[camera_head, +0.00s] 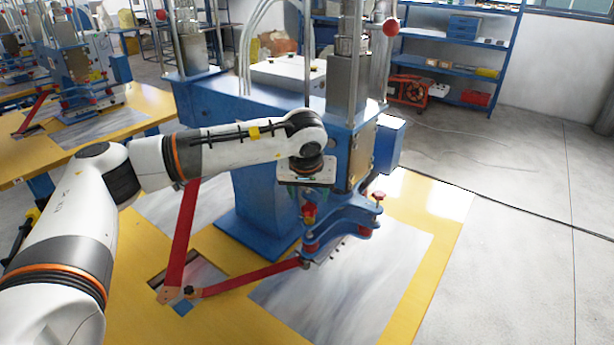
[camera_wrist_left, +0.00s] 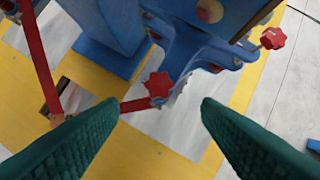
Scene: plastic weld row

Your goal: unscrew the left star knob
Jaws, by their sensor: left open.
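The left star knob (camera_wrist_left: 158,85) is red and sits on the blue clamp bracket (camera_wrist_left: 185,50) in the left wrist view. The right star knob (camera_wrist_left: 272,38) is also red and stands on the bracket's other arm; it shows in the head view (camera_head: 378,195) too. My left gripper (camera_wrist_left: 159,106) is open and empty, its green fingers spread to either side of the left knob in the picture, with no contact visible. In the head view my left gripper (camera_head: 308,192) hangs just above the bracket's left arm, largely hidden under the wrist. My right gripper is not in view.
The blue press (camera_head: 262,190) stands close behind the gripper, with its steel column above. A red lever linkage (camera_head: 250,278) runs low in front of it. The yellow table (camera_head: 440,225) has free room to the right. Blue shelves (camera_head: 455,55) stand far back.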

